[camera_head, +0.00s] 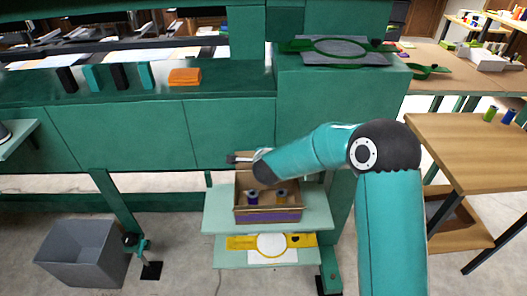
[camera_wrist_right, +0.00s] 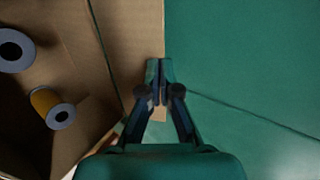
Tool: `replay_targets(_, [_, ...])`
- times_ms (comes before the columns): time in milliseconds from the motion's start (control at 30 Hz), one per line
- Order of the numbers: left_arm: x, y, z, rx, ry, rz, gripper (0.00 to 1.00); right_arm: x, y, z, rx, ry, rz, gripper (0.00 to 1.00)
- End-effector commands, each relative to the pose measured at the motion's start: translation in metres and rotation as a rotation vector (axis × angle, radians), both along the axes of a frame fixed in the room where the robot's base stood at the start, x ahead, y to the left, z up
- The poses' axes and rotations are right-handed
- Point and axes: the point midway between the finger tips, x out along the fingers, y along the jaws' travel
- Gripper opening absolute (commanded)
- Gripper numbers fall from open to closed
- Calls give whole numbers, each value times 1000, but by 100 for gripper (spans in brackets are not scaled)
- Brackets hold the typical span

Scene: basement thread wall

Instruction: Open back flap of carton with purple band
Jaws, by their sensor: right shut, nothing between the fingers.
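The carton (camera_head: 243,207) is brown with a purple band (camera_head: 268,216) low on its front and stands on a pale green shelf. Its top is open at the front, and two thread spools show inside; in the right wrist view they are a grey-ended spool (camera_wrist_right: 14,50) and an orange one (camera_wrist_right: 50,107). The back flap (camera_wrist_right: 132,35) is a cardboard strip beyond a dark crease, beside the green cabinet. My right gripper (camera_head: 238,158) is at the carton's back edge. In the wrist view its shut, empty fingertips (camera_wrist_right: 158,68) overlap the flap's outer edge; contact is unclear. My left gripper is not in view.
The green cabinet (camera_head: 150,140) stands close behind the carton. A lower shelf holds a yellow frame with a round hoop (camera_head: 271,245). A grey bin (camera_head: 82,255) sits on the floor at left. A wooden table (camera_head: 475,140) is at right. My right arm hides part of the carton's back right.

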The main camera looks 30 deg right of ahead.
Motion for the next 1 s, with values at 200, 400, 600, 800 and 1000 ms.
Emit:
replay_targets(200, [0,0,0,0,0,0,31,1,-1,0,0,-1,0,0])
replay_targets(400, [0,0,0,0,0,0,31,1,-1,0,-1,-2,-1,0])
replay_targets(600, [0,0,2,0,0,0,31,0,-2,2,-1,-3,-3,0])
replay_targets(800, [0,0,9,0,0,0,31,0,-3,10,-1,-3,-4,0])
replay_targets(1000, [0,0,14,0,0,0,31,-1,-3,17,-1,-3,-5,0])
